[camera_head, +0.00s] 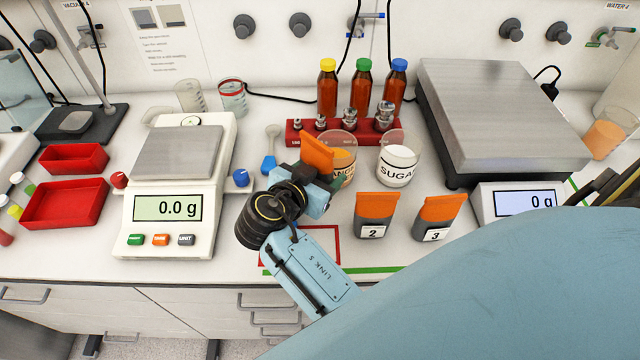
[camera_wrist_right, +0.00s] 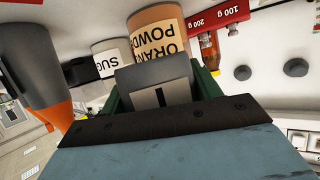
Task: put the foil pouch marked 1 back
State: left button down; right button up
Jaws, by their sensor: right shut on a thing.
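The foil pouch marked 1 shows its orange top (camera_head: 318,154) in the head view; its grey lower part with the 1 label (camera_wrist_right: 154,82) shows in the wrist view. My right gripper (camera_head: 322,176) is shut on it, with green fingers at both sides of the pouch. The gripper and pouch are in front of the orange powder beaker (camera_head: 344,154). A red outlined square (camera_head: 336,246) on the bench is partly covered by my right arm. Pouch 2 (camera_head: 374,215) and pouch 3 (camera_head: 437,216) stand to the right of it. My left gripper is out of view.
The sugar beaker (camera_head: 397,166) stands right of the orange powder. A red weight rack (camera_head: 300,138) and several capped bottles (camera_head: 362,88) are behind. A scale reading 0.0 g (camera_head: 180,178) is at left, and a large scale (camera_head: 500,115) is at right.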

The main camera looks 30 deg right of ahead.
notch_tip(320, 180, down, 4)
jog(key=shift+r, duration=0.2)
jog(key=shift+s+f+b, duration=0.1)
jog(key=shift+f+b, duration=0.45)
jog(key=shift+b, duration=0.15)
